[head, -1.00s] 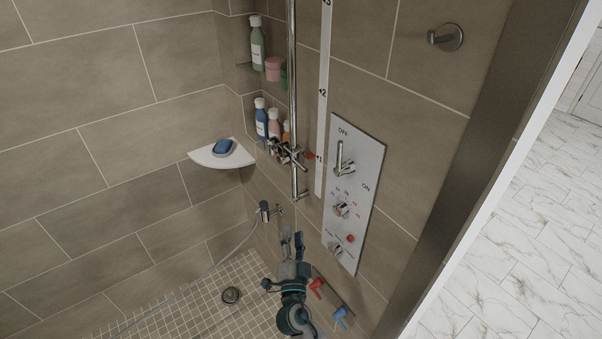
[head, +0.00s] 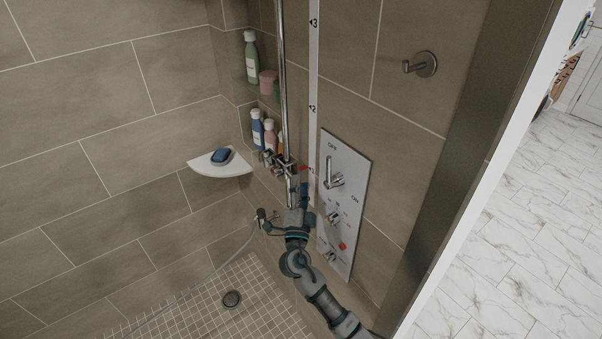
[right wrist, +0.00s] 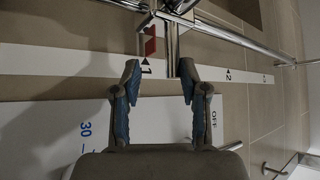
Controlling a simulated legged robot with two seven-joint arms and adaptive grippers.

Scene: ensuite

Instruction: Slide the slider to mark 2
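The chrome slider (head: 275,161) sits low on the vertical shower rail (head: 283,90). Its red pointer (head: 303,168) is beside mark 1 on the white scale strip (head: 313,70); mark 2 is higher up. My right gripper (head: 299,190) is just below the slider, fingers pointing up. In the right wrist view the gripper (right wrist: 160,72) is open, with fingers apart. A chrome part of the slider (right wrist: 172,40) reaches down toward the gap between the fingertips, and I see no grip on it. The red pointer (right wrist: 150,40) is by mark 1. My left gripper is out of view.
A control panel (head: 345,150) with lever and knobs is on the wall right of the strip. A corner shelf (head: 222,168) holds blue soap. Bottles (head: 258,130) stand in the niche behind the rail. A hook (head: 425,65) is at upper right.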

